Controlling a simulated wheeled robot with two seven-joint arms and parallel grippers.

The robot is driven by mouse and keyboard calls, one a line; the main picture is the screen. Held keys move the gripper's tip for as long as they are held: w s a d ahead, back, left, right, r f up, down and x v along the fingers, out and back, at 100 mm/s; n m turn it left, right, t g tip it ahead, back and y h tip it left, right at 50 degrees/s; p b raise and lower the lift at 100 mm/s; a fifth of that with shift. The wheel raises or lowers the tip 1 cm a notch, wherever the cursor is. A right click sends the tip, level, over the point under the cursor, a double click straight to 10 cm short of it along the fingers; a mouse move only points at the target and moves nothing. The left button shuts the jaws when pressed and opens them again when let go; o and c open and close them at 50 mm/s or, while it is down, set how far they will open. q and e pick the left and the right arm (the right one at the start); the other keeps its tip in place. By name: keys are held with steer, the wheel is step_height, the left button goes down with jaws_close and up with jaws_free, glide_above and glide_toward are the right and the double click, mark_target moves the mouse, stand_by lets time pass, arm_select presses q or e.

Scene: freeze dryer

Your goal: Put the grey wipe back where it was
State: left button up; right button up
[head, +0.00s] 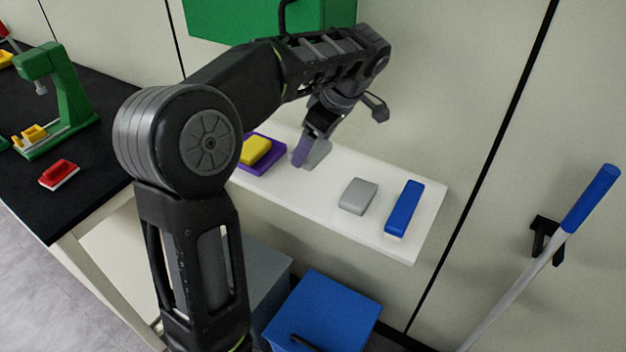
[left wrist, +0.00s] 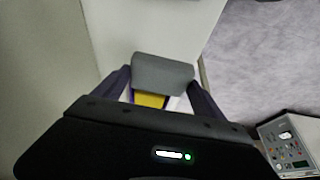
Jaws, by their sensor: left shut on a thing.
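My left gripper (head: 306,156) is over the white shelf (head: 410,239), its fingers pointing down. In the left wrist view the gripper (left wrist: 160,90) is shut on a grey wipe (left wrist: 162,70), which spans the gap between its two dark purple fingers. In the head view the held grey wipe (head: 319,153) is partly hidden behind a finger. I cannot tell whether it touches the shelf. A second grey block (head: 358,196) lies on the shelf to its right. My right gripper is not in view.
A yellow block (head: 255,150) sits in a purple tray (head: 268,165) left of the gripper. A blue block (head: 403,209) lies near the shelf's right end. A blue-lidded bin (head: 325,310) stands below. A black table (head: 95,170) with a green device (head: 75,95) is at left.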

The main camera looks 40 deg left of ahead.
mark_target(322, 159)
arm_select(q)
steer(key=shift+f, duration=1.8)
steer(key=shift+f+p, duration=0.3)
steer(key=shift+f, duration=2)
steer(key=o, duration=1.1)
steer(key=shift+o, duration=0.2)
steer(key=shift+f, duration=0.1)
steer(key=v, duration=0.7)
steer(key=shift+d+r, duration=0.15)
steer(key=shift+r, duration=0.2)
